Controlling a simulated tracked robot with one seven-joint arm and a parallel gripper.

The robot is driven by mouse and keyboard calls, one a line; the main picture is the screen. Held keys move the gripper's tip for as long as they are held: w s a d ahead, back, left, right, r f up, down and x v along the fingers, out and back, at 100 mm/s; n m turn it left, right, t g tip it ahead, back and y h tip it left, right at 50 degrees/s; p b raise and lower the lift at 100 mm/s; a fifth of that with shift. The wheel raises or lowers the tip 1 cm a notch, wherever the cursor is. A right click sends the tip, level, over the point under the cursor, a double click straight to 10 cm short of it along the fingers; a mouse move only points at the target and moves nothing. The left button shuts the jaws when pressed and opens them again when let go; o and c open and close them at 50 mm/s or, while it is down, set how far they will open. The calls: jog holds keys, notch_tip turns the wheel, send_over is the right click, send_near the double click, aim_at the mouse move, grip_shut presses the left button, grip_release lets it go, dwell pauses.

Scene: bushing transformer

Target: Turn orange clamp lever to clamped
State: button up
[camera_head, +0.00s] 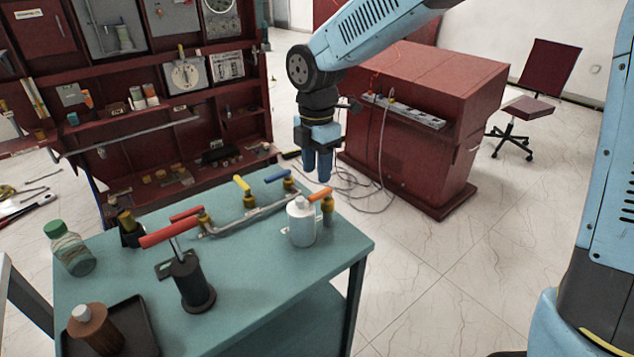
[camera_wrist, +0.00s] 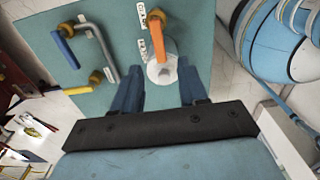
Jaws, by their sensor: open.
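The orange clamp lever (camera_head: 320,194) sits on a brass fitting (camera_head: 327,207) at the right end of the teal table. In the wrist view the orange lever (camera_wrist: 157,38) points down the picture from its brass pivot, its free end over the white cylinder (camera_wrist: 163,68). Small white labels (camera_wrist: 141,15) stand beside it; I cannot read them reliably. My gripper (camera_head: 318,170) points down above and behind the table's far right edge. In the wrist view my gripper (camera_wrist: 160,90) is open and empty, its blue fingers apart, with the lever beyond their gap.
A yellow lever (camera_head: 242,184) and a blue lever (camera_head: 278,176) stand nearby along a grey pipe (camera_head: 250,217). A red-handled black device (camera_head: 188,280) stands at the table's front. The white cylinder (camera_head: 301,225) crowds the orange lever. A red cabinet (camera_head: 425,120) stands behind.

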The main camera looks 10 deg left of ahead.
aim_at(317, 194)
notch_tip(317, 194, up, 8)
jog(key=shift+f, duration=0.15)
dwell(0.4)
jog(key=s+d+r+m+t, duration=0.2)
jog(key=d+m, duration=0.5)
jog(key=d, duration=0.3)
jog(key=s+d+r+m+t, duration=0.1)
jog(key=d+r+m, duration=0.2)
jog(key=d+m, duration=0.6)
jog(key=s+d+m+t, duration=0.1)
jog(key=s+d+m, duration=0.4)
jog(key=d, duration=0.3)
jog(key=s+d+m+t, duration=0.1)
jog(key=s+d+m, duration=0.5)
jog(key=d+m, duration=0.1)
jog(key=shift+d+f+t, duration=0.25)
jog(key=shift+d+t, duration=0.05)
jog(key=shift+d, duration=0.6)
